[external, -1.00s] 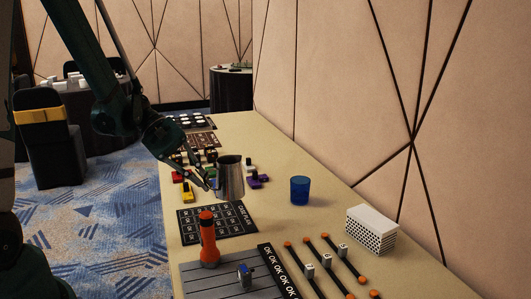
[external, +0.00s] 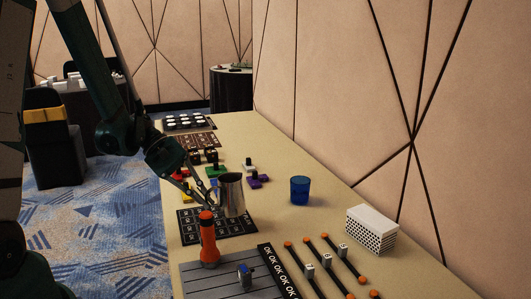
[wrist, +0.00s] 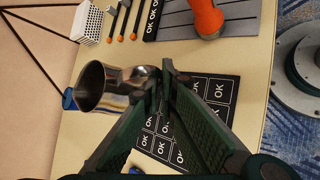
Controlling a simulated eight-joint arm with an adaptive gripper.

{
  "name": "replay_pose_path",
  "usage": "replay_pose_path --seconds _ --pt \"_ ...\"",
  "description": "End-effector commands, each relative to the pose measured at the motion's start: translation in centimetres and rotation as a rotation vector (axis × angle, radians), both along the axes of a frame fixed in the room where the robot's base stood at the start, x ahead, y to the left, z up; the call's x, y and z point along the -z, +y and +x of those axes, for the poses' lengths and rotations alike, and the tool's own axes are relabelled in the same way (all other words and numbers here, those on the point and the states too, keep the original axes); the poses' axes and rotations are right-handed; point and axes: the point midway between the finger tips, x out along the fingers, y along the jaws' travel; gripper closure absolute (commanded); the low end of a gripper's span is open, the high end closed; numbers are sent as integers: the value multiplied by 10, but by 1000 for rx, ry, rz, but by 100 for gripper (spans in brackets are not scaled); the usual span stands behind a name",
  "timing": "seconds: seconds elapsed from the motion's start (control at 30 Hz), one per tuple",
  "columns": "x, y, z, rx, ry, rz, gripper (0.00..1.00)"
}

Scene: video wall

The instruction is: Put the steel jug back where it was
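The steel jug (external: 231,196) stands upright in the external view, in front of the far edge of the black OK card (external: 190,228). In the wrist view the jug (wrist: 92,88) is at the left of the fingers, its open mouth facing left. My gripper (external: 210,199) is at its left side in the external view. In the wrist view the fingertips (wrist: 166,78) are closed on the jug's handle, which they mostly hide. I cannot tell whether the jug's base touches the table.
A blue cup (external: 299,190) stands to the right. An orange flashlight (external: 209,240) stands close in front, on a grey slatted board (external: 205,281). Sliders (external: 327,264) and a white perforated box (external: 372,230) are at front right.

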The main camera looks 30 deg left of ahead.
Motion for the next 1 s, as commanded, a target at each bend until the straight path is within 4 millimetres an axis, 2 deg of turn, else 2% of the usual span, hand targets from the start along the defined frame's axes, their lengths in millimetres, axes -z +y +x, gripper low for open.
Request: replay_pose_path --seconds 0.4,0.8,1.0 --pt "3 0 0 0 0 0 100" --pt "37 0 0 0 0 0 100" --pt "42 0 0 0 0 0 100"
